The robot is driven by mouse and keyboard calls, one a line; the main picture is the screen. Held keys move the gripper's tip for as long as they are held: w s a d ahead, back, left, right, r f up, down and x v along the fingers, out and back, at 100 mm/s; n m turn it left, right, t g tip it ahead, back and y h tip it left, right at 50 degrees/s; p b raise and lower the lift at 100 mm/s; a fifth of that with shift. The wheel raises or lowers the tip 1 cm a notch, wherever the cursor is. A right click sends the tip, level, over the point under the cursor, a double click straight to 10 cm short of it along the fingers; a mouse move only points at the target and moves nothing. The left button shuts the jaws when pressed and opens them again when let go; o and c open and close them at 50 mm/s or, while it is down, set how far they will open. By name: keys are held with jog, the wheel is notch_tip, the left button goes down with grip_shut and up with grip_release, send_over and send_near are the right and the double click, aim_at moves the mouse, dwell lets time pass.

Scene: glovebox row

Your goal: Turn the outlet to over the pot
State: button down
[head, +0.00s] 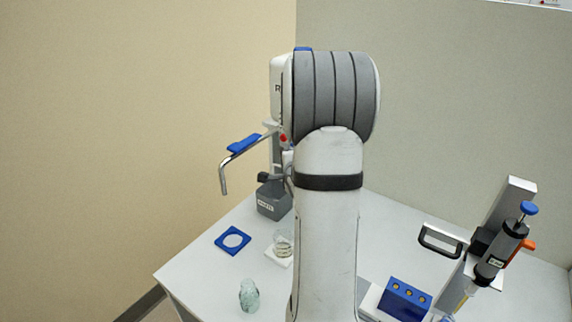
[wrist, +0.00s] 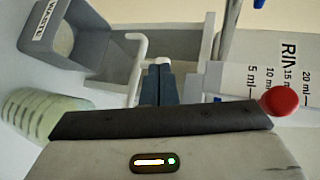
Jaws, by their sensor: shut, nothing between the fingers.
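The outlet is a bent metal tube (head: 224,172) with a blue lever (head: 243,144) on it, at the left of the dispenser in the head view. Its tip points down, out to the left of the grey box and clear of the glassware. The pot could be the clear glass vessel (head: 283,243) on a white pad or the glass jar (head: 249,295) nearer the front; I cannot tell which. My gripper (wrist: 158,72) is shut and empty in the wrist view, beside a pale bent rod (wrist: 136,70). My arm hides the gripper in the head view.
A grey waste box (wrist: 65,38) and a ribbed greenish vessel (wrist: 38,115) are left of my fingers. A red knob (wrist: 280,100) is at the right. A blue square ring (head: 233,240) lies on the table. A blue rack (head: 404,300) and a pipette stand (head: 500,225) are at the right.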

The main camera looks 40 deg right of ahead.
jog(key=shift+s+a, duration=0.1)
jog(key=shift+s, duration=0.05)
jog(key=v, duration=0.8)
jog(key=shift+s+a+b, duration=0.25)
jog(key=shift+s+b, duration=0.05)
jog(key=shift+s, duration=0.05)
dwell(0.4)
